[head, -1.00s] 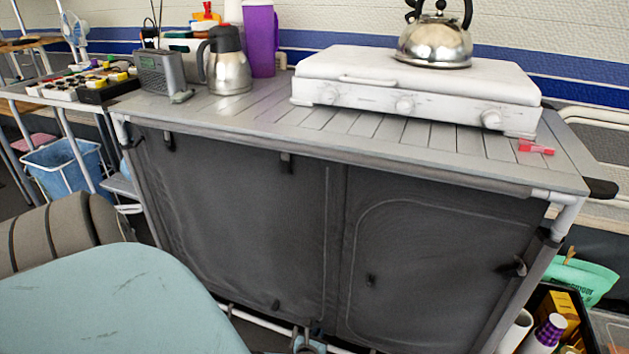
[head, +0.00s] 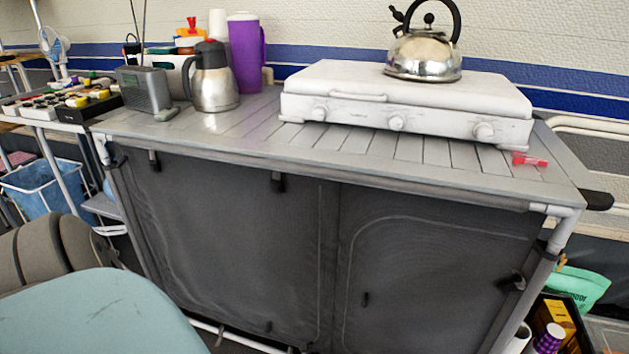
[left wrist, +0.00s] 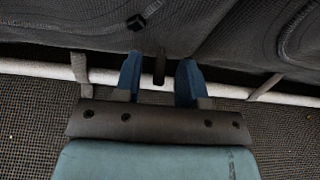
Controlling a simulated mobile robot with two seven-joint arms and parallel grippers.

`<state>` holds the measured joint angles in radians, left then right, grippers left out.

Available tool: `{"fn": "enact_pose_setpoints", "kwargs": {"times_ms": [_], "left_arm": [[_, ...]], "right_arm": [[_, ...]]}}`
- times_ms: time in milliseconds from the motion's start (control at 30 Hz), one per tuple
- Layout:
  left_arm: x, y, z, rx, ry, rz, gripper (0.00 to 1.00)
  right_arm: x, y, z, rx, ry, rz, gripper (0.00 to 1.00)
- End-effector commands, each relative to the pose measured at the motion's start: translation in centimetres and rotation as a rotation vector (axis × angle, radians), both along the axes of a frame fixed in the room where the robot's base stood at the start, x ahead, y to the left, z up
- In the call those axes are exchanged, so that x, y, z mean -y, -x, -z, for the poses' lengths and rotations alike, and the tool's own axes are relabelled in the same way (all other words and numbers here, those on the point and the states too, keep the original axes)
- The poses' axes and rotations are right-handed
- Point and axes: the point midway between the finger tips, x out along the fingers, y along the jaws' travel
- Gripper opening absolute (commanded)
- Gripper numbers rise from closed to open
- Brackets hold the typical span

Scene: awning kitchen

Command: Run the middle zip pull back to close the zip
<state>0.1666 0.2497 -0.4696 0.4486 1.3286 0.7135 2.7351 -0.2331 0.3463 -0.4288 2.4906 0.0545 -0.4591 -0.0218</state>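The dark grey fabric front of the cabinet (head: 220,240) has curved zip seams and several small black pulls. One pull (head: 268,326) hangs low on the left panel, another (head: 365,298) on the right panel, and one (head: 278,182) near the top. In the left wrist view my left gripper (left wrist: 159,80) is open, with its blue fingers apart. A dark narrow tab (left wrist: 160,68) shows between them, and I cannot tell whether they touch it. Another black pull (left wrist: 135,22) is above on the fabric (left wrist: 95,22). My right gripper is in neither current view.
The slatted countertop (head: 225,122) holds a white stove (head: 400,100) with a kettle (head: 424,55), a steel jug (head: 213,80) and a small red object (head: 530,160). A white frame bar (left wrist: 40,68) runs low across the left wrist view. A crate (head: 570,315) stands right.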

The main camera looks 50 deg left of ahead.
Motion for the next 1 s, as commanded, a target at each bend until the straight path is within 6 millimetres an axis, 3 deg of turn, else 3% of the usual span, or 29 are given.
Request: {"fn": "enact_pose_setpoints", "kwargs": {"times_ms": [267,367,467,667,1000], "left_arm": [[0.1,0.1,-0.9,0.0,0.0,0.001,0.37],[0.1,0.2,-2.4,0.0,0.002,-0.001,0.37],[0.1,0.1,-4.6,0.002,0.003,0.0,0.37],[0.1,0.1,-9.3,0.002,0.003,0.0,0.37],[0.2,0.0,-17.1,0.002,0.003,0.001,0.37]], "right_arm": [[0.0,0.0,-0.8,-0.008,-0.009,-0.003,0.37],[-0.2,0.1,-1.8,-0.041,-0.035,-0.008,0.37],[-0.8,1.3,-0.7,-0.176,-0.106,-0.004,0.37],[-1.9,3.0,-0.5,-0.37,-0.217,-0.012,0.37],[-1.5,3.2,-7.3,-0.185,-0.34,0.013,0.37]]}}
